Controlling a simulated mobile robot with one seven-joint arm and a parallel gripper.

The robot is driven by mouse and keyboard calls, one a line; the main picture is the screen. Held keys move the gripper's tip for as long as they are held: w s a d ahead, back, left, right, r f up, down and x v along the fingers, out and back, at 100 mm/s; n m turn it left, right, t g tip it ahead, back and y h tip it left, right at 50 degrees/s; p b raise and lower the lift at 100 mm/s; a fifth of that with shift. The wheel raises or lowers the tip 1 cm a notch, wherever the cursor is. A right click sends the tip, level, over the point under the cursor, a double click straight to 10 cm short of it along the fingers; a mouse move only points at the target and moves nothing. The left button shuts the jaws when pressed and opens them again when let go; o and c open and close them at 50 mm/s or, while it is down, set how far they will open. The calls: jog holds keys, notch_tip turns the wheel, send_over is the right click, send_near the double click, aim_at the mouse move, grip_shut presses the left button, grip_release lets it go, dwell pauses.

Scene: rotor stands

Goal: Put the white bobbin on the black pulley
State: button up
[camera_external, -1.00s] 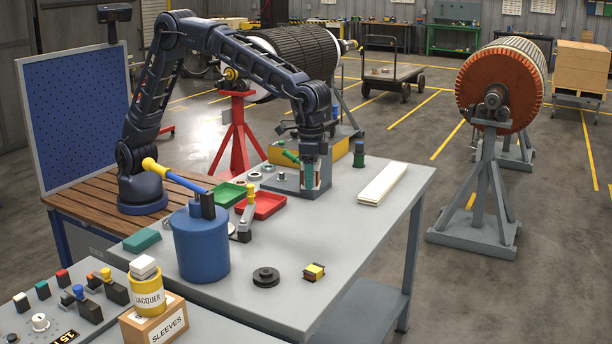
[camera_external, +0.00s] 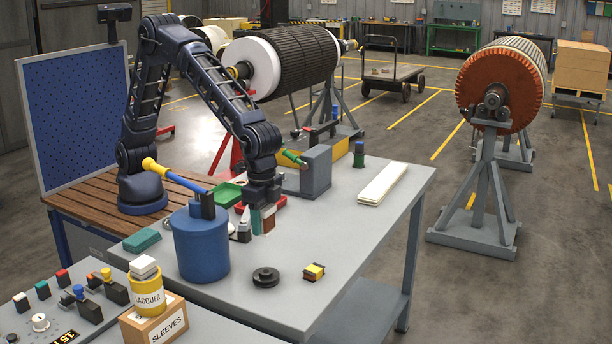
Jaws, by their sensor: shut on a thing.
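The black pulley (camera_external: 265,277) lies flat on the grey bench top (camera_external: 345,235), near its front edge. No other bobbin is clear to me. The gripper is apart from the pulley.
A blue canister (camera_external: 200,245) stands left of the pulley, and a small yellow-and-black block (camera_external: 314,271) lies to its right. A small dark-and-white tool (camera_external: 243,230) is close beside the gripper.

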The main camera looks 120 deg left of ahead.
aim_at(266, 271)
notch_tip(266, 271, down, 12)
jog(key=shift+r, duration=0.1)
dwell(0.5)
jog(key=o, duration=1.2)
jog(key=shift+c, duration=0.2)
